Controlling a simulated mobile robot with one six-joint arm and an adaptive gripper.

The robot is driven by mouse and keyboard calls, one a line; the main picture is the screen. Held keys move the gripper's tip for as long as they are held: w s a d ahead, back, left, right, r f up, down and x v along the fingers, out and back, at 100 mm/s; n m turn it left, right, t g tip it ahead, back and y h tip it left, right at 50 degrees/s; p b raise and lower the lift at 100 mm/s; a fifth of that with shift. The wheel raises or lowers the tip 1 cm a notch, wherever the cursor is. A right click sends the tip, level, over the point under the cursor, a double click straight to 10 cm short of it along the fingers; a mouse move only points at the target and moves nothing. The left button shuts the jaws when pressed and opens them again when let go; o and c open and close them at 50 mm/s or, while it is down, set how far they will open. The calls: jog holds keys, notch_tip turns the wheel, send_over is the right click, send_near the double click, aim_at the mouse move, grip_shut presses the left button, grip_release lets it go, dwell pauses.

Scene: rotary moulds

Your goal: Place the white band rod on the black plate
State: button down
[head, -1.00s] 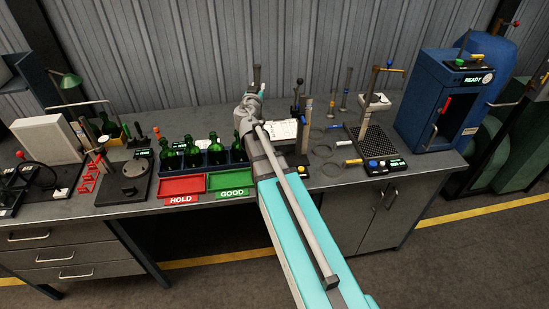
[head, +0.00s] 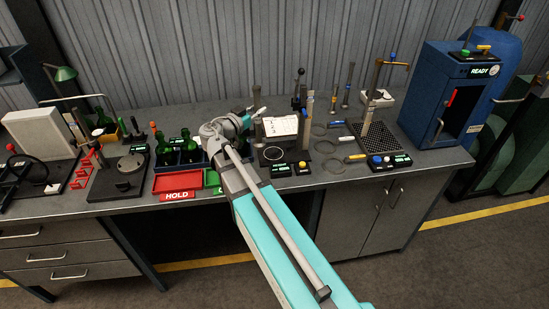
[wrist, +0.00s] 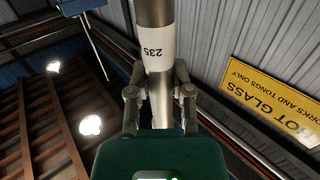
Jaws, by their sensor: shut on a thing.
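The white band rod (wrist: 160,50) is a metal rod with a white band bearing a number that reads upside down in the wrist view. My gripper (wrist: 158,92) is shut on it, with one finger on each side. In the head view the rod (head: 258,130) stands about upright at my gripper (head: 250,121). The black plate (head: 263,161) bears a white ring and lies just below and right of the rod. I cannot tell whether the rod's lower end touches it. My arm hides part of the plate's left side.
A button box (head: 291,169) sits in front of the plate. Green bottles (head: 163,150) and a red HOLD tray (head: 178,183) are at left. A white sheet (head: 280,126) is behind.

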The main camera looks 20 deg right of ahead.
jog(key=shift+s+a+f+m+g+h, duration=0.2)
jog(key=shift+s+g, duration=0.1)
jog(key=shift+s, duration=0.1)
jog(key=shift+s+a+f+m+g+h, duration=0.1)
jog(key=shift+s+a+f+m+g, duration=0.1)
jog(key=shift+s+g, duration=0.15)
jog(key=shift+w+d, duration=0.1)
jog(key=w+d+f+b, duration=0.9)
jog(key=shift+d, duration=0.2)
jog(key=shift+r, duration=0.1)
jog(key=shift+w+d+f+b, duration=0.1)
jog(key=shift+d+f+b, duration=0.05)
jog(key=shift+f+b, duration=0.95)
jog(key=shift+w+d+f+b, duration=0.1)
jog(key=shift+d+f+b, duration=0.05)
jog(key=shift+f+b, duration=0.9)
